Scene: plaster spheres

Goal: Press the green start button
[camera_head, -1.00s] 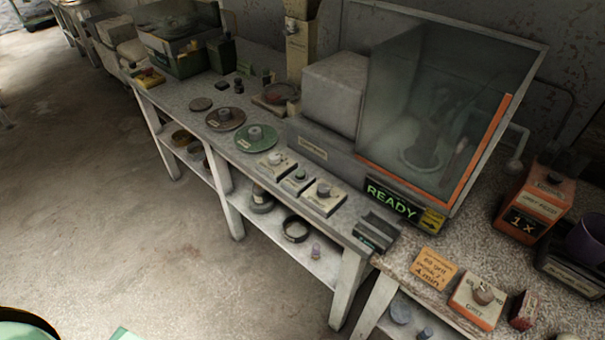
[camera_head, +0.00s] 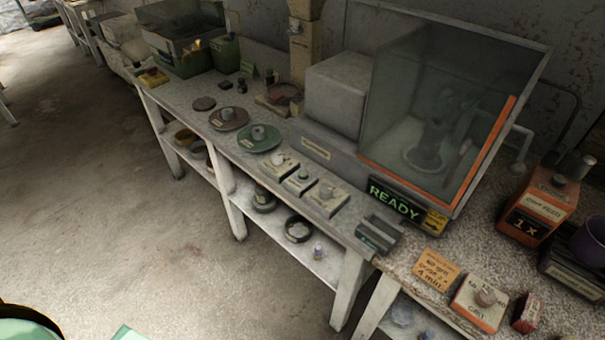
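A row of three small pale control boxes stands along the front edge of the bench, below the glass-hooded machine (camera_head: 440,110). The left box (camera_head: 277,164) and the right box (camera_head: 326,197) each carry a pale round knob or button. The middle box (camera_head: 300,184) has a smaller, darker button (camera_head: 303,174) that looks greyish green. Its exact colour and the box labels are too small to be sure of. A lit sign reading READY in green (camera_head: 394,203) sits on the machine's front. Neither of my grippers is in view, and nothing touches the boxes.
Green and brown discs (camera_head: 259,138) lie left of the boxes. A dark slotted block (camera_head: 379,234) is to their right. An orange box marked 1x (camera_head: 540,209) and an orange card (camera_head: 436,270) are further right. Open floor (camera_head: 120,220) lies in front of the bench.

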